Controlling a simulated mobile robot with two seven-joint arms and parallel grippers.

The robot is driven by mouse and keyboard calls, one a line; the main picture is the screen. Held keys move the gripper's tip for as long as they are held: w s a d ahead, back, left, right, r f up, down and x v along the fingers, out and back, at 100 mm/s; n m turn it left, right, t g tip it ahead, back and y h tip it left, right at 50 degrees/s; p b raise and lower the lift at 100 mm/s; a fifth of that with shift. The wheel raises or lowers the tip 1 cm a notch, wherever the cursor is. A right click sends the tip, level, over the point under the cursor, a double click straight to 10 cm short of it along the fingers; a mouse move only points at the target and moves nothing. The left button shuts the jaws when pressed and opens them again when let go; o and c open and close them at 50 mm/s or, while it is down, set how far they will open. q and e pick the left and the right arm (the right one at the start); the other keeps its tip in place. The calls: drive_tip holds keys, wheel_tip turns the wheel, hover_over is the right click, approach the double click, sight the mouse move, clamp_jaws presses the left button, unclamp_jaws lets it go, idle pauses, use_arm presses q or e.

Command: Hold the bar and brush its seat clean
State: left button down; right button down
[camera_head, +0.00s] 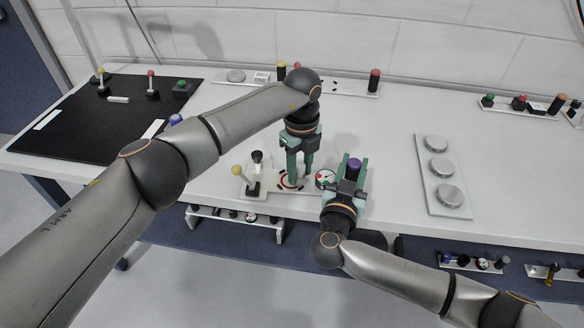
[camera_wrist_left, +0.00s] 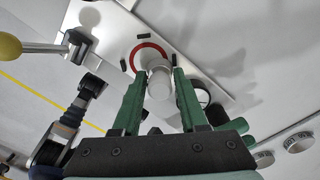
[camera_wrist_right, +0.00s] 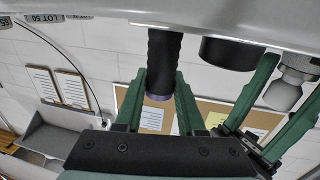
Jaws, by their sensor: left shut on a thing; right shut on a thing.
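My left gripper (camera_head: 299,172) points down over the white fixture plate (camera_head: 262,188). It is shut on a pale grey cylinder, the bar (camera_wrist_left: 160,82), seen end-on in the left wrist view. A red ring (camera_wrist_left: 150,45), seemingly marking the seat, lies at or just beyond the bar; the seat surface is mostly hidden. My right gripper (camera_head: 351,166) is right of the left one, near the table's front edge. It is shut on a black ribbed handle (camera_wrist_right: 164,62) with a purple end, apparently the brush. Its bristles are out of sight.
A yellow-knobbed lever (camera_head: 237,170) and a black-topped post (camera_head: 257,157) stand on the plate's left. A round dial (camera_head: 325,179) sits between the grippers. A pale plate with three grey discs (camera_head: 442,168) lies right. A black mat (camera_head: 80,118) lies far left.

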use_arm(q)
drive_tip(key=shift+s+d, duration=0.1)
drive_tip(key=shift+d, duration=0.05)
drive_tip(key=shift+r, duration=2.95)
drive_tip(key=shift+r, duration=1.5)
drive_tip(key=shift+f, duration=0.1)
drive_tip(key=shift+f, duration=3.35)
drive_tip(key=shift+f, duration=1)
